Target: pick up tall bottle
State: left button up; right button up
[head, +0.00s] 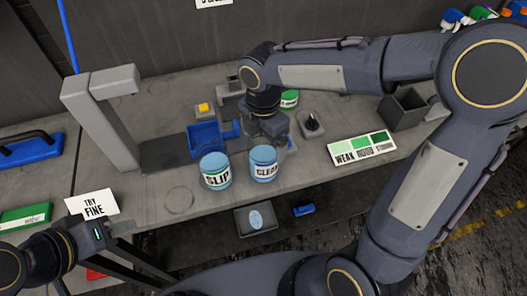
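I cannot single out a tall bottle. Two blue-topped containers stand side by side near the bench's front edge: one labelled SLIP (215,171) and one labelled CLEAN (263,164). A green-topped container (289,98) shows partly behind my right wrist. My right gripper (270,130) points down over the bench just behind the CLEAN container. Its fingertips are hidden, so I cannot tell whether it is open or holds anything. My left gripper (115,230) is low at the left, by the bench's front edge and away from the containers.
A blue bin (207,139) sits left of my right gripper. A grey post frame (105,110) stands left. A green-shaded WEAK/GOOD/STRONG card (361,147) and a dark open box (403,107) are right. A grey tray (256,219) lies below the bench. Spray heads (483,13) show top right.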

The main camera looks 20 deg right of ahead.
jog(key=c, duration=1.3)
jog(key=shift+r, duration=0.15)
